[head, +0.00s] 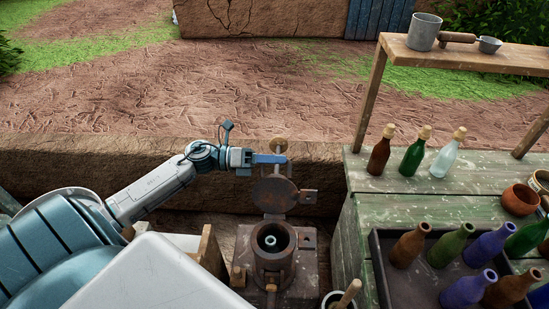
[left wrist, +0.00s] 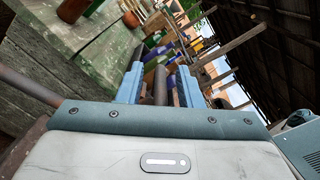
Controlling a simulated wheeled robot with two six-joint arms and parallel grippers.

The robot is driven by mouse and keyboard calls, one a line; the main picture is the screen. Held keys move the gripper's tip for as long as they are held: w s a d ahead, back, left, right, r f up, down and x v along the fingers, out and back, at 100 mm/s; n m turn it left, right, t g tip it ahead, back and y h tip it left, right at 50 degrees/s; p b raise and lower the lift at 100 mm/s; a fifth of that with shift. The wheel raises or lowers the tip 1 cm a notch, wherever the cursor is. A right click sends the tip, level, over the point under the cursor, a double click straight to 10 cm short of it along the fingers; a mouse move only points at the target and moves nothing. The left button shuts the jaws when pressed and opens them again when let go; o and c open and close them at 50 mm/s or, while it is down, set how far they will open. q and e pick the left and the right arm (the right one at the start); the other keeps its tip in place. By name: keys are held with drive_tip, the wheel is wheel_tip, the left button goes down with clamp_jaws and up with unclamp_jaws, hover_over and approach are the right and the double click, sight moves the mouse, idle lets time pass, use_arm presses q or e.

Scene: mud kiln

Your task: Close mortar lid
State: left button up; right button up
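The mortar (head: 273,262) is a dark round cup in a square block, with its bore showing. Its rusty round lid (head: 275,196) stands raised behind the opening. A thin upright with a round wooden knob (head: 279,144) rises behind the lid. My left gripper (head: 284,159) is above the lid, with its blue fingers beside this upright. In the left wrist view, the gripper's two blue fingers (left wrist: 161,85) are apart, and a dark rod (left wrist: 160,88) shows between them with gaps either side. I cannot tell whether it touches the lid. My right gripper is not in view.
A green wooden table (head: 430,178) with bottles stands to the right, carrying a dark tray (head: 412,292) of bottles. A shelf (head: 465,55) with a metal mug is above it. A low mud wall (head: 330,165) runs behind the mortar. A wooden-handled pot (head: 345,297) is near front right.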

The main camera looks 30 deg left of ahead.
use_arm(q)
clamp_jaws()
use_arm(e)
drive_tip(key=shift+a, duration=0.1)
use_arm(q)
drive_tip(key=shift+s+d, duration=0.1)
drive_tip(key=shift+s, duration=0.1)
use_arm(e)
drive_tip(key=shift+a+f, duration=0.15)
